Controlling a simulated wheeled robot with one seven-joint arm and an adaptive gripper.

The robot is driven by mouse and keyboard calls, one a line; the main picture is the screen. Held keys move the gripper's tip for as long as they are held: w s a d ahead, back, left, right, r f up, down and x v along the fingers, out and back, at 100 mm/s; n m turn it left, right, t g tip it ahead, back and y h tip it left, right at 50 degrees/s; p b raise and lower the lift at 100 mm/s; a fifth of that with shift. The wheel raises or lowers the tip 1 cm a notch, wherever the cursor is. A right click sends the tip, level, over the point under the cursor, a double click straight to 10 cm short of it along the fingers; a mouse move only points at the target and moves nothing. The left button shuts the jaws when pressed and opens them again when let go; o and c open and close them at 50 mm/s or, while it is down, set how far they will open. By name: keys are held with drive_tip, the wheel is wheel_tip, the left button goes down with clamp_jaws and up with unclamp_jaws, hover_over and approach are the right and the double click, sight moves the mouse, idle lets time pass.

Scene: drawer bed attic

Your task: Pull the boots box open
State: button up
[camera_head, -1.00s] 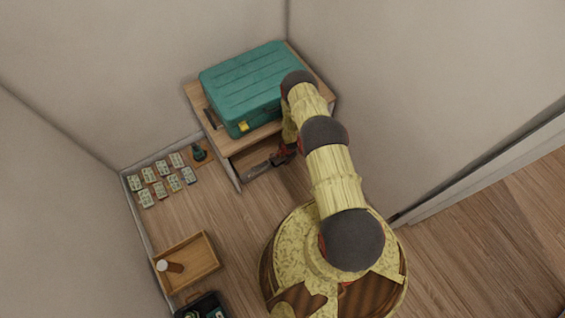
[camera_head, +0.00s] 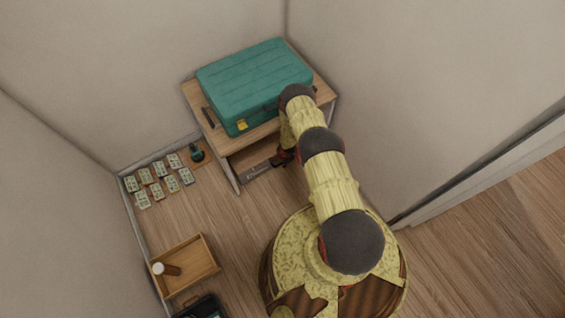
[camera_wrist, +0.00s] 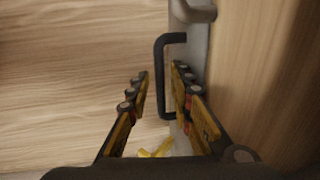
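The boots box seems to be the low box under the wooden stand; in the head view only its grey front edge (camera_head: 258,171) shows, partly behind my arm. In the wrist view a pale grey front strip (camera_wrist: 192,45) carries a black bar handle (camera_wrist: 162,75). My gripper (camera_wrist: 163,82) is open, with one finger on each side of the handle's line. The right finger is close to the strip; contact cannot be told. In the head view my gripper (camera_head: 284,157) is at the stand's front opening, mostly hidden by my arm.
A teal case (camera_head: 255,85) lies on the wooden stand (camera_head: 222,138). Several small cards (camera_head: 158,180) and a dark bottle-like object (camera_head: 197,152) are along the left wall. A wooden tray (camera_head: 195,265) holds a brown bottle (camera_head: 168,269). The floor (camera_head: 215,210) before the stand is clear.

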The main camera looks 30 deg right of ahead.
clamp_jaws()
idle(0.6)
